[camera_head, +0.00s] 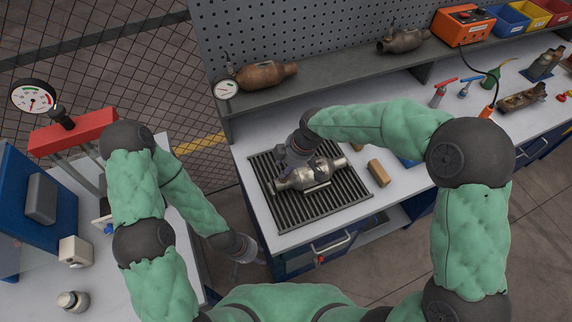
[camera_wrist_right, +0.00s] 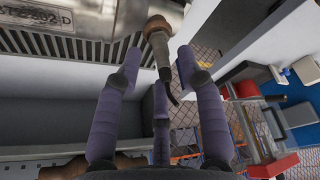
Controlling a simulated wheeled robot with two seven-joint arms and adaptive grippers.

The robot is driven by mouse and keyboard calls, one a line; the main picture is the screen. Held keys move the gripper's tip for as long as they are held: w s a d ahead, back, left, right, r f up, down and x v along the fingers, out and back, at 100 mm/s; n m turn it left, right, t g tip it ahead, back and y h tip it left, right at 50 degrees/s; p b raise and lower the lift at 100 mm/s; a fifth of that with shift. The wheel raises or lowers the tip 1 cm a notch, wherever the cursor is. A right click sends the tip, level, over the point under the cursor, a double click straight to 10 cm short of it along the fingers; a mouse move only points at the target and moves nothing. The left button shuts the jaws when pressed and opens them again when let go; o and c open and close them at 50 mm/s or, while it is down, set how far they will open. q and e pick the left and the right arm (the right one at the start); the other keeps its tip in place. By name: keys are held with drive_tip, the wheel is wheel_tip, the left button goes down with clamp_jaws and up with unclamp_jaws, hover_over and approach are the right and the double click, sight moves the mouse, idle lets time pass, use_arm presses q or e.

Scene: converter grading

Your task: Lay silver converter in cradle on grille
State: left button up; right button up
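The silver converter (camera_head: 322,174) lies on the dark slatted grille (camera_head: 345,195) on the bench. A small dark bracket-like shape shows at its front side, but I cannot tell whether it is the cradle. My right gripper (camera_head: 290,162) is at the converter's left part and hides some of it. In the right wrist view, the right gripper (camera_wrist_right: 160,62) has its fingers spread apart. The converter's lettered silver body (camera_wrist_right: 55,15) and brownish pipe end (camera_wrist_right: 158,42) lie beyond the fingertips. My left gripper (camera_head: 243,250) hangs low, left of the bench, away from the converter.
A tan block (camera_head: 378,173) lies right of the grille. A rusty converter (camera_head: 267,75) and a darker one (camera_head: 402,41) rest on the shelf. A pressure gauge (camera_head: 226,89) stands at the shelf's left end. A red press (camera_head: 75,130) is at left.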

drive_tip(key=p+v, duration=0.1)
drive_tip(key=v, duration=1.1)
